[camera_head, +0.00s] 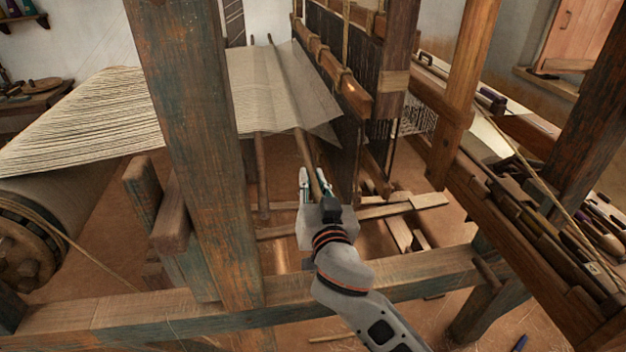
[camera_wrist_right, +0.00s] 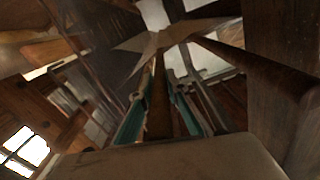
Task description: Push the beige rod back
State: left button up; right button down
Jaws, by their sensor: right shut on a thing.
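A beige-brown rod (camera_head: 307,158) runs through the pale warp threads (camera_head: 270,90) of the loom, and its near end sticks out toward me. My right gripper (camera_head: 314,184) is at this near end, shut on the rod, with one finger on each side. In the right wrist view the rod (camera_wrist_right: 158,112) lies between the teal-padded fingers (camera_wrist_right: 160,112) and points away toward the threads. The rod's nearest tip is hidden by the gripper. A second similar rod (camera_head: 262,180) lies to the left, apart from the gripper. My left gripper is not in view.
A thick wooden post (camera_head: 190,130) stands left of my right arm. A wooden crossbeam (camera_head: 410,278) runs low across the front, under the arm. The dark heddle frames (camera_head: 340,60) stand close on the right. Loose wood pieces (camera_head: 400,232) lie on the floor.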

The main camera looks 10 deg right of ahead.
jog(key=a+b, duration=0.1)
jog(key=a, duration=0.2)
jog(key=c, duration=2)
grip_release()
jog(key=shift+o, duration=0.2)
